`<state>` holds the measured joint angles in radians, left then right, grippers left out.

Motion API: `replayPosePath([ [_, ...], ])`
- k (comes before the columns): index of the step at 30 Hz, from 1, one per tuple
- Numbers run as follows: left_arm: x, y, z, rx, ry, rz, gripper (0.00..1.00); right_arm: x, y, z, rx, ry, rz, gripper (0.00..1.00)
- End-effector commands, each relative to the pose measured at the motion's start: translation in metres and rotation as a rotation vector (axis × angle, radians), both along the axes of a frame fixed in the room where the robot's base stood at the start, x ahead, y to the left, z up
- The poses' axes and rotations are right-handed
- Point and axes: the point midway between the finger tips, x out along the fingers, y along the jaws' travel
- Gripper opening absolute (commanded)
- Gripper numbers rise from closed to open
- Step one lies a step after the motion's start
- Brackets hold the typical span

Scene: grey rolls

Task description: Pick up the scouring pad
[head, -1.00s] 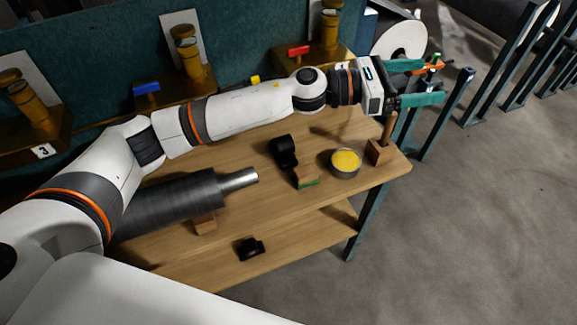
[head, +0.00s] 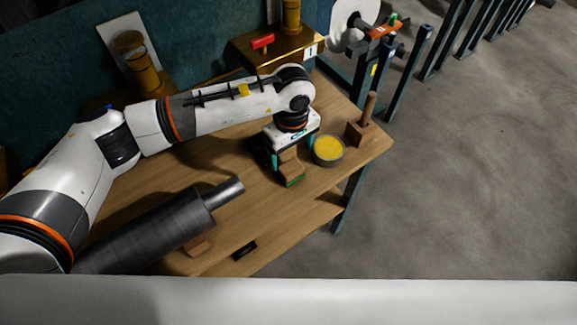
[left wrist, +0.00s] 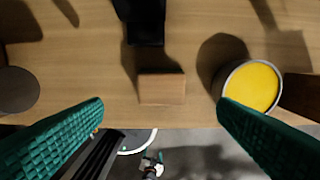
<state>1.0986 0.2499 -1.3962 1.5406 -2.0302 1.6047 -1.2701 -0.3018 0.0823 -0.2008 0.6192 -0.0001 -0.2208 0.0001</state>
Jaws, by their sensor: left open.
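The scouring pad (head: 291,172) looks like a small brown block with a green strip along its lower edge. It lies on the wooden table near its front edge. My right gripper is not in view.
A round tin with yellow contents (head: 328,150) stands close right of the pad. A wooden block with an upright handle (head: 361,132) is beyond it. A black object (left wrist: 145,22) lies just behind the pad. A grey roll (head: 150,232) lies at the left.

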Motion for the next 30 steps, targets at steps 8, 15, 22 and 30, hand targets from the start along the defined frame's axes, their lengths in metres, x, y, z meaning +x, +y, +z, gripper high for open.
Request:
replayPosePath([
  [8, 0.0, 0.0, -0.029, -0.003, 0.002, 0.0, 0.82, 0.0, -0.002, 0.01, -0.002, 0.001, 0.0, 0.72],
  [15, 0.001, 0.0, -0.058, -0.002, 0.005, 0.001, 0.82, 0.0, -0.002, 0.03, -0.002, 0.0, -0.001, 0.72],
  [22, 0.002, 0.0, -0.08, -0.003, 0.0, 0.0, 0.82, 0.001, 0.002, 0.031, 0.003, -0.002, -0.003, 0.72],
  [30, 0.003, 0.0, -0.081, -0.004, 0.0, 0.0, 0.69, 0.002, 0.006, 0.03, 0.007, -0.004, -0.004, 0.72],
])
